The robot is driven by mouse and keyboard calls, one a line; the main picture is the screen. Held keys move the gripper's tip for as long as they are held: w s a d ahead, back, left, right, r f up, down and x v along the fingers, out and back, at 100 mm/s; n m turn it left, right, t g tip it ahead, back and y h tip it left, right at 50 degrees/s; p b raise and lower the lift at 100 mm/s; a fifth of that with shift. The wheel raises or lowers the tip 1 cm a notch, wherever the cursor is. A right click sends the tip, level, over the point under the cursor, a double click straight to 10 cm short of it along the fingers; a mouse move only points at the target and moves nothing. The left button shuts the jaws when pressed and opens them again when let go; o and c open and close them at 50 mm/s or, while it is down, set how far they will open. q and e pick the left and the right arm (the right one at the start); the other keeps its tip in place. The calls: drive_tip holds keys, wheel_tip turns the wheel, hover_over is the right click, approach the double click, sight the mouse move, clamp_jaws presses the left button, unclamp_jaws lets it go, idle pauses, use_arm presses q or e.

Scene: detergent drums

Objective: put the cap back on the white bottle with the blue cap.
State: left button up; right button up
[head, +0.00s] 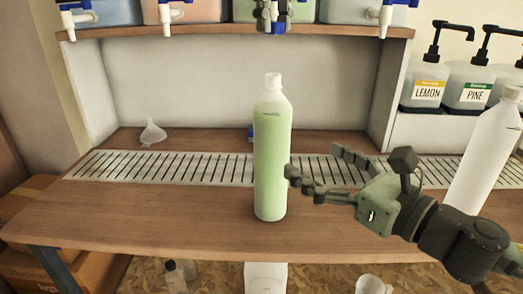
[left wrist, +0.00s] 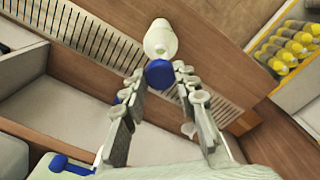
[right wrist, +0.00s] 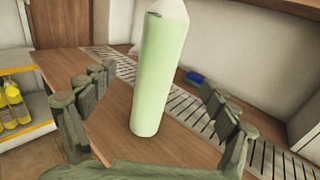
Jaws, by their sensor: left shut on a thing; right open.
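A tall white bottle with pale green contents (head: 270,160) stands upright on the wooden counter, its white neck bare. It shows in the left wrist view (left wrist: 160,42) and the right wrist view (right wrist: 160,75). My left gripper (head: 273,16) is shut on the blue cap (left wrist: 160,73), holding it above the bottle, apart from the neck. The cap shows at the top of the head view (head: 278,28). My right gripper (head: 318,172) is open beside the bottle's right side. In the right wrist view its fingers (right wrist: 160,100) stand wide on either side of the bottle, apparently not gripping it.
A blue item (right wrist: 196,77) lies behind the bottle. Drums with taps (head: 190,10) line the shelf above. Another white bottle (head: 485,150) stands at right.

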idle(0.3)
drive_tip(key=x, duration=1.2)
drive_tip(key=c, duration=1.8)
use_arm(q)
hover_over(273, 92)
drive_tip(key=w, duration=0.1)
drive_tip(key=shift+w+f, duration=0.15)
drive_tip(key=shift+f, duration=2.35)
drive_tip(key=shift+f, duration=0.85)
drive_tip(key=shift+f, duration=0.55)
